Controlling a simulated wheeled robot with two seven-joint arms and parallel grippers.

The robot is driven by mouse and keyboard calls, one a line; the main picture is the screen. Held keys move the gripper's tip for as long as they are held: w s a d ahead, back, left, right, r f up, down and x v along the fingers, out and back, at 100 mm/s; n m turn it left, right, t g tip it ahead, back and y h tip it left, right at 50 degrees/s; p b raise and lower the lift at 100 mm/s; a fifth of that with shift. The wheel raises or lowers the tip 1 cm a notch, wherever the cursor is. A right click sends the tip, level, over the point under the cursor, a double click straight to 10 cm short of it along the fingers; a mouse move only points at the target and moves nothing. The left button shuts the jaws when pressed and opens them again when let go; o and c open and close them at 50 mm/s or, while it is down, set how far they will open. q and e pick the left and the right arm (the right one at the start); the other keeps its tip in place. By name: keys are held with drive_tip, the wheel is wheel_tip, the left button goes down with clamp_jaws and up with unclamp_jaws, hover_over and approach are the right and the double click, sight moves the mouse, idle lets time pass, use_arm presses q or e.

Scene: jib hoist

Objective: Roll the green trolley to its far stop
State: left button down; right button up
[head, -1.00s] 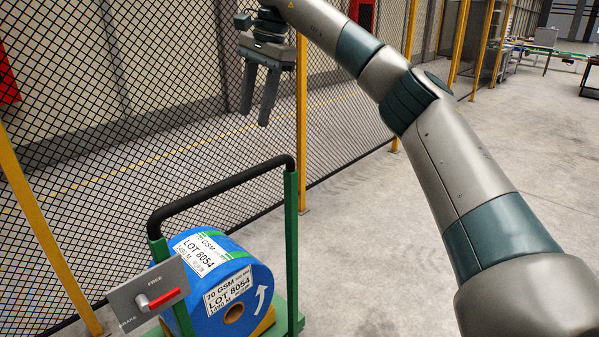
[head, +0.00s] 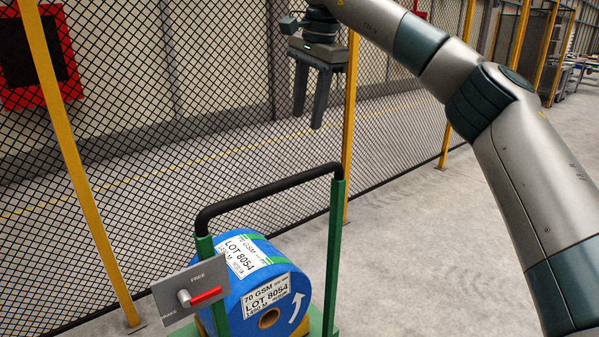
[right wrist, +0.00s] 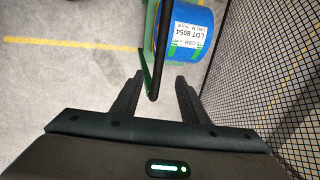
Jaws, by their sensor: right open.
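The green trolley (head: 336,265) stands in the lower middle of the head view, with a black handlebar (head: 270,193) across two green posts. It carries a blue roll (head: 262,262) labelled LOT 8054. A grey brake plate (head: 172,282) marked FREE and BRAKE sits at its left post; its red lever (head: 206,296) points right in the picture. My right gripper (head: 308,122) is open and empty, fingers down, above the handlebar in the head view. In the right wrist view the handlebar (right wrist: 154,75) lies lengthwise between the open fingers (right wrist: 159,82), apart from them. My left gripper is out of view.
A black mesh fence (head: 150,150) with yellow posts (head: 85,180) runs behind the trolley. A red-framed panel (head: 40,60) shows at upper left. Bare concrete floor (head: 430,250) lies right of the trolley.

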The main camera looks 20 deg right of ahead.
hover_over(299, 175)
drive_tip(key=s, duration=0.1)
wheel_tip(299, 175, down, 11)
drive_tip(key=f, duration=0.3)
drive_tip(key=f+p, duration=0.1)
drive_tip(key=shift+w+f, duration=0.2)
drive_tip(key=shift+w, duration=0.15)
drive_tip(key=shift+w+f, duration=0.1)
drive_tip(key=shift+f, duration=0.35)
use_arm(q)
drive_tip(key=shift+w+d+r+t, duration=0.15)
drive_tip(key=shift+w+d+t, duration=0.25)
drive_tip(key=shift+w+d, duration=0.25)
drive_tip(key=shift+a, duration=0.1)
use_arm(e)
drive_tip(key=shift+c, duration=1.1)
clamp_jaws()
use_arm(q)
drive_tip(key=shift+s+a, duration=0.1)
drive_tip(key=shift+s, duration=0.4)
use_arm(e)
drive_tip(key=shift+d+r, duration=0.1)
